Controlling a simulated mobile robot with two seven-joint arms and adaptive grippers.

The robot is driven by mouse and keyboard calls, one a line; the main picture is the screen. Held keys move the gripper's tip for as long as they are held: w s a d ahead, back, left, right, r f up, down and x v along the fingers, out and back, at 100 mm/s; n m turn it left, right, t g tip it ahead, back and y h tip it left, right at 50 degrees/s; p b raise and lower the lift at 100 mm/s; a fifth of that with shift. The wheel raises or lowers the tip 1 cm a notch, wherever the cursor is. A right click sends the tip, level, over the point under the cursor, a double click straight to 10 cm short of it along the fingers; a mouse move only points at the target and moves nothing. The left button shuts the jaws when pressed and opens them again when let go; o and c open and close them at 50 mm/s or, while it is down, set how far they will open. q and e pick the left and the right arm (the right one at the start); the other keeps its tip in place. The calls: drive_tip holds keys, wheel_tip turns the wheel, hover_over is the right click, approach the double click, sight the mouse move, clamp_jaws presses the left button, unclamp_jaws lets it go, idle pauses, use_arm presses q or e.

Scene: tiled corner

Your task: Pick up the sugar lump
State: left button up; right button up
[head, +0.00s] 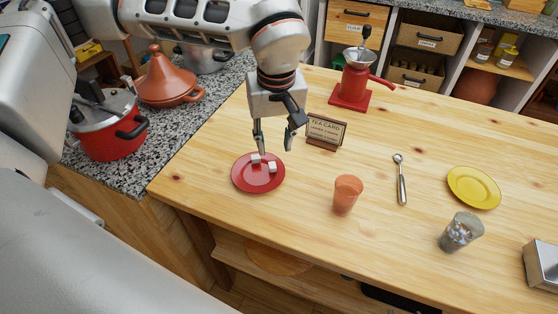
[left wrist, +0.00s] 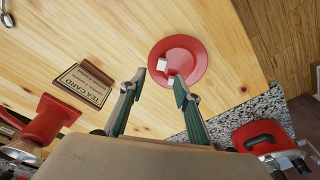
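Two white sugar lumps lie on a red plate (head: 245,182) near the table's left side in the head view. One sugar lump (head: 256,159) is at the plate's back and the other (head: 272,166) is slightly right of it. My left gripper (head: 273,148) points down over the plate's back edge, open and empty. In the left wrist view the plate (left wrist: 189,52) lies beyond the open fingers (left wrist: 158,78). One lump (left wrist: 162,64) shows between the fingertip directions, and the other (left wrist: 171,79) is close beside the right fingertip. My right gripper is not in view.
A tea card stand (head: 326,131) is right of the gripper, with a red grinder (head: 350,92) behind. An orange cup (head: 347,194), spoon (head: 401,180), yellow plate (head: 474,188) and glass (head: 461,232) stand to the right. A red pot (head: 112,133) is on the left counter.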

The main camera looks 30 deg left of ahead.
sight(272, 168)
use_arm(q)
drive_tip(key=shift+w+a+f, duration=0.1)
drive_tip(key=shift+a+f, duration=0.1)
drive_tip(key=shift+f, duration=1.05)
drive_tip(key=shift+w+a+f, duration=0.15)
drive_tip(key=shift+f, duration=1.1)
drive_tip(key=shift+w+a+f, duration=0.1)
drive_tip(key=shift+a+f, duration=0.1)
drive_tip(key=shift+f, duration=1.05)
drive_tip(key=c, duration=0.8)
